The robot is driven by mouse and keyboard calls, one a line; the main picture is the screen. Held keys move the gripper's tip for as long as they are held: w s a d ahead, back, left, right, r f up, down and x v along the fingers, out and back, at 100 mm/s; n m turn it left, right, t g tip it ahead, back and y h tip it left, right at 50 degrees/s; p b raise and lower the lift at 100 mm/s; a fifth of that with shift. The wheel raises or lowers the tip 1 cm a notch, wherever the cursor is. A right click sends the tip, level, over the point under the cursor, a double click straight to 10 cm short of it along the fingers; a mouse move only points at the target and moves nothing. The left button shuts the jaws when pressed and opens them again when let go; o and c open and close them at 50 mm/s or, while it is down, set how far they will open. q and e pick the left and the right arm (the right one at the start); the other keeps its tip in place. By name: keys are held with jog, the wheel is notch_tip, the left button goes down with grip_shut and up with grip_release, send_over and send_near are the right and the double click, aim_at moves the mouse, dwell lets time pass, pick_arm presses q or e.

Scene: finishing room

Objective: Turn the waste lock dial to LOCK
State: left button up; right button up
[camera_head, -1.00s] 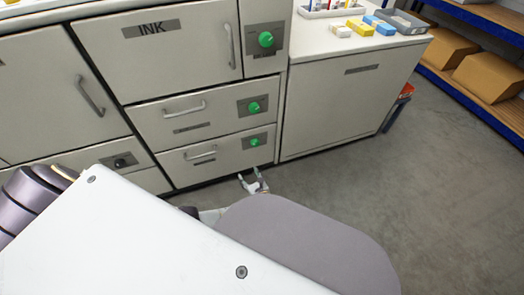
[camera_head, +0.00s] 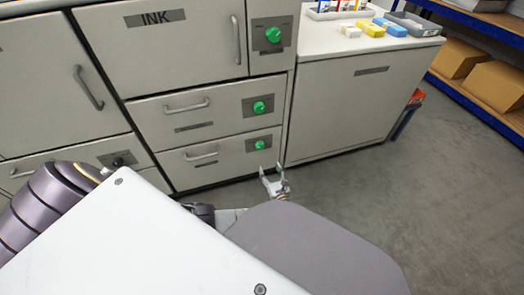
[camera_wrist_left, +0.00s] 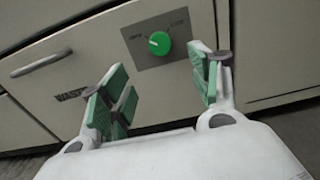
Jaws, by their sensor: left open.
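The waste lock dial is a green round knob (camera_wrist_left: 159,43) on a grey plate (camera_wrist_left: 150,58) in the left wrist view. It sits on the drawer front beside a label that seems to read WASTE (camera_wrist_left: 70,94). In the head view the same green dial (camera_head: 260,145) is on the lowest drawer (camera_head: 225,172), at its right end. My left gripper (camera_head: 271,170) is open and empty, just below and in front of the dial. In the left wrist view its green-padded fingers (camera_wrist_left: 160,90) stand apart, with the dial showing between and beyond them. My right gripper is not in view.
Two other green dials, on the middle drawer (camera_head: 259,107) and by the INK door (camera_head: 273,36), lie above. A black knob (camera_head: 118,160) is at left. Drawer handles (camera_head: 200,156) stick out. A white cabinet (camera_head: 340,105) stands to the right; the floor (camera_head: 380,210) there is clear.

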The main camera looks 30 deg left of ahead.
aim_at(260, 148)
pick_arm(q)
jog(key=shift+a, duration=0.1)
jog(key=shift+b+x, duration=2.45)
jog(key=shift+x, duration=4.4)
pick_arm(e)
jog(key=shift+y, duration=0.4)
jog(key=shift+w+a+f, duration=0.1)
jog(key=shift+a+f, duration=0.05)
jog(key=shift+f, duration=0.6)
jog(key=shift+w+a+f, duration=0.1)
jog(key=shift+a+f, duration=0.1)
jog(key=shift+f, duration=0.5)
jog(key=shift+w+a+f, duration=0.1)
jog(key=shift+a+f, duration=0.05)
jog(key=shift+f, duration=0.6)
pick_arm(q)
jog(key=c, duration=1)
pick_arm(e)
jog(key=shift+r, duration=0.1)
